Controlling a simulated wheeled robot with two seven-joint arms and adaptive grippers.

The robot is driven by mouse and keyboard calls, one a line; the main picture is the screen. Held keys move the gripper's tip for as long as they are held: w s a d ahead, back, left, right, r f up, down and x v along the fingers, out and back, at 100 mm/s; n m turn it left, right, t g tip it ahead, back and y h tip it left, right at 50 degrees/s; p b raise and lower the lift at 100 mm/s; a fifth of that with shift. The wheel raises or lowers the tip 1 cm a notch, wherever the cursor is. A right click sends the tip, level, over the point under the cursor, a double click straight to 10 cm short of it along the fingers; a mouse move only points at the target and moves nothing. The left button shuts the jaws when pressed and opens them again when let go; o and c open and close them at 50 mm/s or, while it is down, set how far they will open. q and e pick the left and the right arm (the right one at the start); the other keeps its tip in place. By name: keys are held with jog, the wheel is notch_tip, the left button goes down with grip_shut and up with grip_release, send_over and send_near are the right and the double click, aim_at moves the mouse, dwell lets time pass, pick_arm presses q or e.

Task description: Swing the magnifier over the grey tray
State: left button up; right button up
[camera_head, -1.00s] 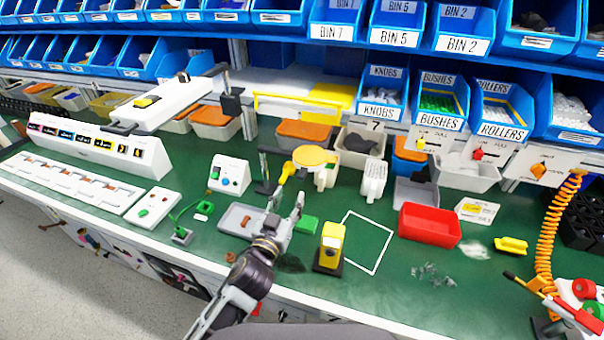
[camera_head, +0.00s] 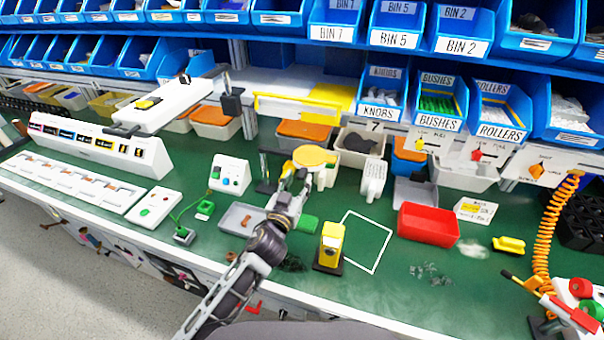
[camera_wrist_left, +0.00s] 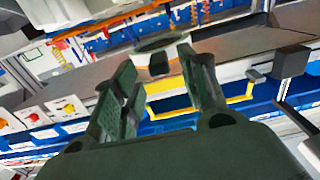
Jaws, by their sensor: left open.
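The magnifier (camera_head: 310,156) appears as a yellow round head with a short yellow handle (camera_head: 287,170), beside a dark post, at the middle of the bench. The grey tray (camera_head: 232,222) lies nearer the front and to the left, with a small brown part in it. My left gripper (camera_head: 294,184) is open, just in front of the handle and below the head; it hides part of the handle. I cannot tell whether they touch. In the left wrist view the open fingers (camera_wrist_left: 160,92) have nothing clearly gripped between them. My right gripper is not in view.
A white controller box (camera_head: 230,174) is left of the magnifier. A red bin (camera_head: 428,224) is at right. The white-outlined square (camera_head: 367,243) is empty.

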aim_at(300, 178)
pick_arm(q)
jog(key=shift+x, duration=1.45)
jog(key=shift+w+d, duration=0.2)
jog(key=shift+w, duration=0.45)
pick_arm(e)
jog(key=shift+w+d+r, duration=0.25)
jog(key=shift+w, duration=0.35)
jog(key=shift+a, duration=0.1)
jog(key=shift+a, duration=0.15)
pick_arm(q)
jog(key=c, duration=0.5)
grip_shut()
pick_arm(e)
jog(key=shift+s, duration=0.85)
